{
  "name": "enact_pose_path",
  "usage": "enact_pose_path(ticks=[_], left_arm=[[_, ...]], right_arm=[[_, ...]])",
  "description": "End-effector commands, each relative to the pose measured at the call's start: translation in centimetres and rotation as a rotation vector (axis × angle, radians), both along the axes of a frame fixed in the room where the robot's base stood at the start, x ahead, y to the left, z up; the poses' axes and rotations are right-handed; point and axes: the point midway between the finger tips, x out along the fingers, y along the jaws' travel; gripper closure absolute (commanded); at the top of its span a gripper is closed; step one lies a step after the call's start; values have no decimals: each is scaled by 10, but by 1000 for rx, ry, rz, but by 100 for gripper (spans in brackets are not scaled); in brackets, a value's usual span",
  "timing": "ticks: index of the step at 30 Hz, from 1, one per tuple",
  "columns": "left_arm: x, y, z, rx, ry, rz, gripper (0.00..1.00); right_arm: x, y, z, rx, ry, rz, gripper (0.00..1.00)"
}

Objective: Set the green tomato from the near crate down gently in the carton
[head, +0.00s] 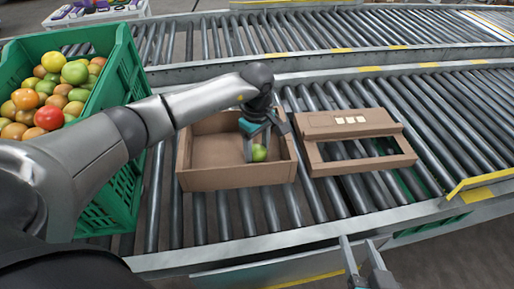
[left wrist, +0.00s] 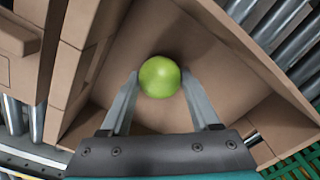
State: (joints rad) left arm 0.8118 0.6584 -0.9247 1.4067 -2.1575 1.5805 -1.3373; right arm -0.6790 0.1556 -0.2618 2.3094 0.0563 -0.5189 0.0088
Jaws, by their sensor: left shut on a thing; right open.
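The green tomato (head: 259,153) is inside the open cardboard carton (head: 236,178), towards its right side. My left gripper (head: 257,148) reaches down into the carton and is shut on the tomato. In the left wrist view the green tomato (left wrist: 159,77) sits between the two fingertips, with the carton floor behind it. Whether it touches the floor I cannot tell. The near crate (head: 121,100) is green and heaped with red, orange and green tomatoes at the left. My right gripper (head: 361,262) is open and empty at the bottom edge, in front of the conveyor.
The carton stands on a roller conveyor (head: 440,130). A second roller line runs behind. Bare rollers lie at the right. A white table with small items (head: 95,12) is at the far left.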

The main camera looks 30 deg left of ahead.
Motion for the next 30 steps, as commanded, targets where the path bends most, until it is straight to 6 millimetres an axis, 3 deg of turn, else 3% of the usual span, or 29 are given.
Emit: enact_pose_path(ticks=[14, 15, 21, 24, 29, 30], left_arm=[[0, 0, -7, 0, -1, 1, 64], [0, 0, -7, 0, -1, 1, 34], [0, 0, -7, 0, -1, 1, 11], [0, 0, -7, 0, -1, 1, 2], [0, 0, -7, 0, 0, 1, 2], [0, 0, -7, 0, 0, 1, 7]], right_arm=[[0, 0, -6, 0, 0, 0, 50], [0, 0, -6, 0, 0, 0, 50], [0, 0, -5, 0, 0, 0, 50], [0, 0, -5, 0, 0, 0, 50], [0, 0, -5, 0, 0, 0, 50], [0, 0, -5, 0, 0, 0, 50]])
